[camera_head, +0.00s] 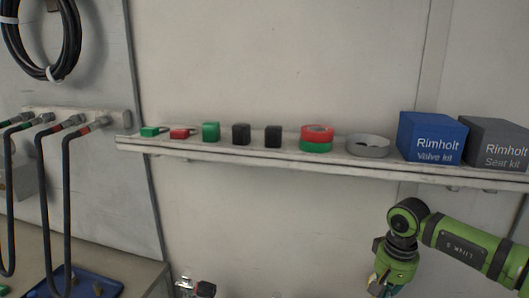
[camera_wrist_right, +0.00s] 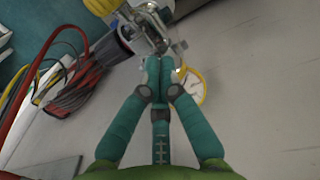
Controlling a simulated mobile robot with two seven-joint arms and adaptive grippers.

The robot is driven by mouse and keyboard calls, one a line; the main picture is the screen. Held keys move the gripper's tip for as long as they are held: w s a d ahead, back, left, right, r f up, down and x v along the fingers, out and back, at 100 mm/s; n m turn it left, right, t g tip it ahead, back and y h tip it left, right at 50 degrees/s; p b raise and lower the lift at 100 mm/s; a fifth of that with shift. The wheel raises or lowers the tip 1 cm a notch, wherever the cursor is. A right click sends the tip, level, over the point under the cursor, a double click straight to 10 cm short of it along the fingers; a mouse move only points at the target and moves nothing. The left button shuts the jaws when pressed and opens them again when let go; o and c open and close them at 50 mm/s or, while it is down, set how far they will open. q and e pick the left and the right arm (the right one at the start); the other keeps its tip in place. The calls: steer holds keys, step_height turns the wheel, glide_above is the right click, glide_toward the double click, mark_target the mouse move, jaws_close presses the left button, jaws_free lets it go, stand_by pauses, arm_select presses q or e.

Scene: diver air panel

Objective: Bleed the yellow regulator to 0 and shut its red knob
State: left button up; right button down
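My right gripper (camera_wrist_right: 160,62) has teal fingers that lie close together, with no clear object between them. Its tips are at a metal fitting (camera_wrist_right: 150,28); I cannot tell whether they touch it. A yellow-rimmed gauge (camera_wrist_right: 191,88) with a white face is just right of the fingers, partly hidden by them; its reading is too small to tell. A yellow body (camera_wrist_right: 103,5), perhaps the regulator, is cut off at the top edge. I cannot make out the red knob. In the head view my right gripper (camera_head: 380,284) is at the bottom edge. My left gripper is not in view.
A wall shelf (camera_head: 350,165) holds small green, red and black blocks, a red-and-green ring stack (camera_head: 316,138), a grey dish (camera_head: 368,146), a blue box (camera_head: 430,138) and a grey box (camera_head: 494,143). Black hoses (camera_head: 66,190) hang at left. Loose cables (camera_wrist_right: 50,80) lie left of my right gripper.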

steer(key=shift+s+d+f, duration=0.25)
steer(key=shift+s+f, duration=0.15)
steer(key=shift+f, duration=0.1)
steer(key=shift+s, duration=0.3)
steer(key=shift+r, duration=0.1)
step_height(320, 180, up, 6)
steer(key=p, duration=0.3)
steer(key=shift+w, duration=0.3)
steer(key=shift+w, duration=0.1)
